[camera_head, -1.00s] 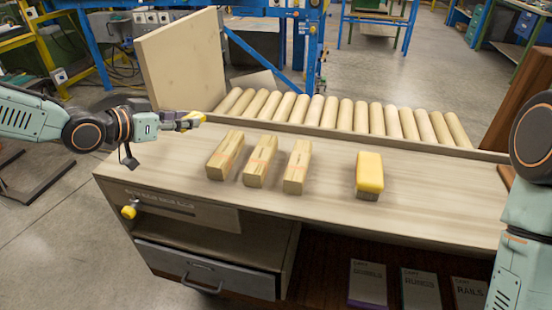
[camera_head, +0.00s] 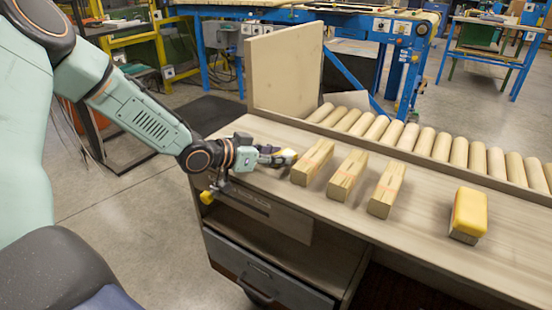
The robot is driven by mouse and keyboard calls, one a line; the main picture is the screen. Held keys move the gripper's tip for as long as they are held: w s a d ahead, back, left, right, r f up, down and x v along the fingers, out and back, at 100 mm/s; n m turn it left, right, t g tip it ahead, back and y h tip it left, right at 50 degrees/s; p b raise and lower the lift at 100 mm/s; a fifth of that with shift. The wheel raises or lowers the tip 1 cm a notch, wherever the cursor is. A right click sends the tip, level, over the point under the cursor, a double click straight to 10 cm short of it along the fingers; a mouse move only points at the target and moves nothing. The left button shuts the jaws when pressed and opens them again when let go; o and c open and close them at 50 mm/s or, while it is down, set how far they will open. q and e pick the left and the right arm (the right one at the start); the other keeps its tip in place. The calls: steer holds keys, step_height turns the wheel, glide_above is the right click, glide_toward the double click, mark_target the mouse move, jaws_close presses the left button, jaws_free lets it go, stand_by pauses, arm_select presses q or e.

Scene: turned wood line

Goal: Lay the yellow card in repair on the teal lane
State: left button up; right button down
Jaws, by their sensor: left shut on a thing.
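My left gripper (camera_head: 276,157) is over the left end of the wooden bench top, close to the leftmost wood block. It is shut on a small yellow thing (camera_head: 289,157), which looks like the yellow card. The fingers hide most of it, so its shape is unclear. I cannot make out the teal lane in this view. My right gripper is out of view.
Three wood blocks stand in a row: left (camera_head: 312,162), middle (camera_head: 347,177) and right (camera_head: 386,189). A yellow-topped block (camera_head: 468,213) stands further right. A roller conveyor (camera_head: 420,138) runs behind the bench (camera_head: 420,232). An upright board (camera_head: 287,70) rises at its left end.

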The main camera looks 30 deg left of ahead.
arm_select(q)
steer(key=shift+s+a, duration=0.15)
steer(key=shift+s, duration=0.15)
steer(key=o, duration=0.7)
steer(key=shift+w+f, duration=0.15)
steer(key=shift+w, duration=0.05)
steer(key=shift+c, duration=0.2)
steer(key=shift+o, duration=1.1)
steer(key=shift+s, duration=0.1)
